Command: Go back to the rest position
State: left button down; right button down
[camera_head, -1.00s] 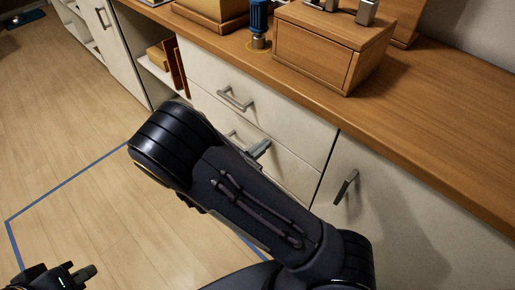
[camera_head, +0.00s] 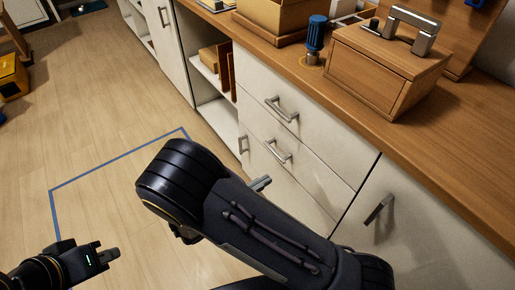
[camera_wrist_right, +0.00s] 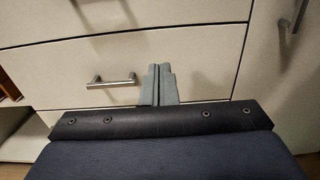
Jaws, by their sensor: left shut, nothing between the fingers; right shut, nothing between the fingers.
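My left gripper (camera_head: 108,256) is at the lower left of the head view, above the wooden floor, shut and empty. My right arm crosses the lower middle of the head view and hides most of its own gripper. The right gripper's fingertips (camera_head: 261,184) show as a small grey piece past the arm, in front of the white drawers. In the right wrist view the two grey fingers (camera_wrist_right: 160,84) lie together, shut with nothing between them. A drawer with a bar handle (camera_wrist_right: 111,81) is behind them, and the fingers appear beside the handle, not on it.
The white cabinet has drawers with metal handles (camera_head: 281,109) and a door handle (camera_head: 379,209). A wooden box (camera_head: 369,75) and a blue-handled tool (camera_head: 316,38) stand on the wooden counter (camera_head: 440,140). Blue tape (camera_head: 115,160) marks the open floor.

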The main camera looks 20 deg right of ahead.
jog(key=s+d+r+m+g+y, duration=0.35)
jog(key=s+m+y, duration=0.25)
jog(key=m+y, duration=0.2)
jog(key=s+d+r+m+g+y, duration=0.2)
jog(key=s+d+m+g+y, duration=0.35)
jog(key=m+y, duration=0.2)
jog(key=s+r+m+t+y+p, duration=0.1)
jog(key=r+m+t+p, duration=0.3)
jog(key=r+p, duration=0.7)
jog(key=s+a+r+m+t+y+p, duration=0.1)
jog(key=r+m+t+y+p, duration=0.3)
jog(key=r+p, duration=0.8)
notch_tip(320, 180, up, 8)
jog(key=shift+s+f, duration=0.25)
jog(key=shift+s, duration=0.45)
